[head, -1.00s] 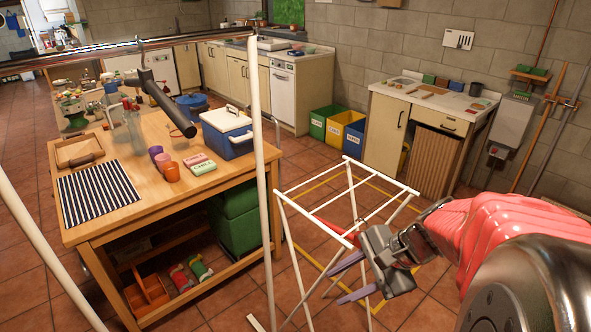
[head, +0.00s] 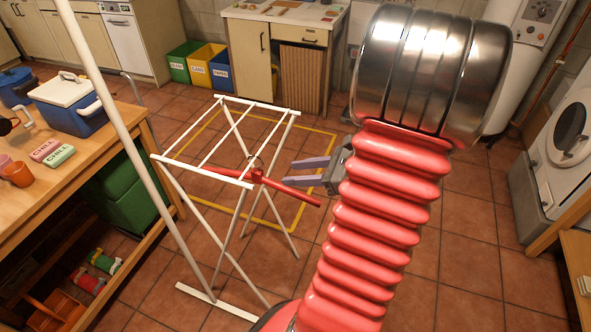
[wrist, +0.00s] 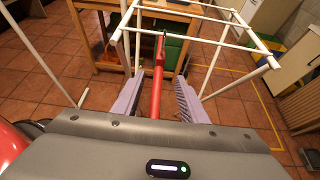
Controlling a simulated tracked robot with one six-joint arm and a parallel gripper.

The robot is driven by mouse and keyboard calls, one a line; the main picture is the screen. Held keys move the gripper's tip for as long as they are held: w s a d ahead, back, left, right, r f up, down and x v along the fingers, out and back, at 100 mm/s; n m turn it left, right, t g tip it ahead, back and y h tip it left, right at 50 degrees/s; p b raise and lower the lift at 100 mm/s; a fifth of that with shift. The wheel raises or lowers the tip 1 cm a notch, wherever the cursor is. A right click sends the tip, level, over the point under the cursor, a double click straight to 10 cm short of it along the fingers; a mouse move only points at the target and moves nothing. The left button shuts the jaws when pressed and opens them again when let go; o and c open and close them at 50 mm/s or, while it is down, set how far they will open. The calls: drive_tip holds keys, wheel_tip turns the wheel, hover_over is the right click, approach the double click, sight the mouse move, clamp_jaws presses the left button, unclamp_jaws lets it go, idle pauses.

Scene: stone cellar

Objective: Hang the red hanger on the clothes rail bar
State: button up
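The red hanger (head: 290,190) is at the near bar of the white folding drying rack (head: 208,150), its dark hook up at that bar. Whether the hook sits over the bar is too small to tell. My gripper (head: 292,173) is open beside the hanger in the head view. In the wrist view the red hanger (wrist: 156,85) shows end-on between the two lilac fingers of my gripper (wrist: 158,100), with gaps on both sides. A white post (head: 130,135) of the clothes rail rises left of the rack. The rail's bar is out of the head view now.
A wooden table (head: 60,205) with a blue cooler (head: 72,105) stands left. Green, yellow and blue bins (head: 200,65) stand behind the rack. A washing machine (head: 565,140) is at the right. Tiled floor is free around the rack.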

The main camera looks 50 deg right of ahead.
sight(262, 176)
idle(0.3)
drive_tip(key=x, duration=1.3)
drive_tip(key=shift+w+a+f, duration=0.15)
drive_tip(key=shift+w, duration=0.15)
clamp_jaws()
